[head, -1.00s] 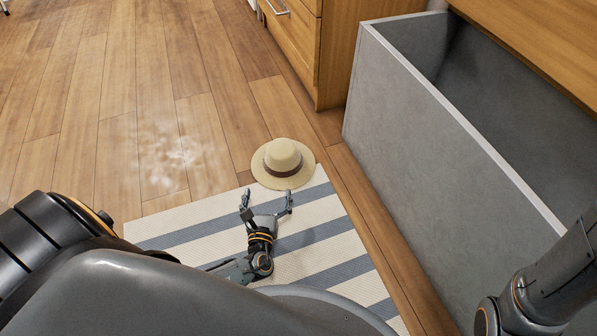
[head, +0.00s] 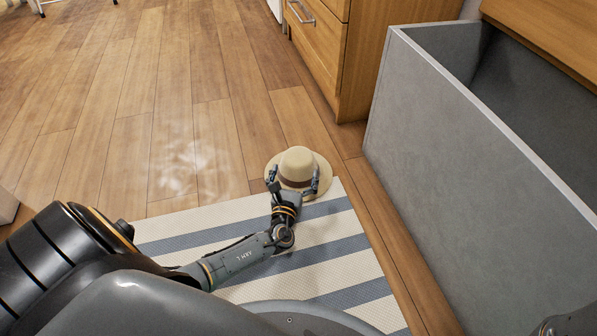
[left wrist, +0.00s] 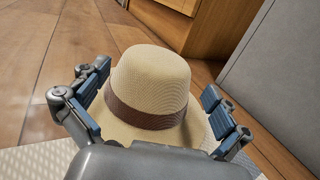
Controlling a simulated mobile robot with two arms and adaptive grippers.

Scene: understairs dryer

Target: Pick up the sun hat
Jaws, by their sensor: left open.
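The sun hat (head: 298,163) is straw-coloured with a brown band. It sits upright, crown up, at the far edge of the striped rug, partly on the wood floor. My left gripper (head: 293,184) is open at the hat's near side, its fingers spread to either side of the crown over the brim. In the left wrist view the hat (left wrist: 150,85) fills the middle between the two blue-padded fingers of the left gripper (left wrist: 152,112). Contact with the crown cannot be told. The near part of the brim is hidden by the gripper.
A blue-and-white striped rug (head: 345,270) lies under my left arm. A tall grey open-topped box (head: 450,150) stands to the right, beside a wooden drawer cabinet (head: 362,55). The wood floor (head: 120,110) to the left and beyond the hat is clear.

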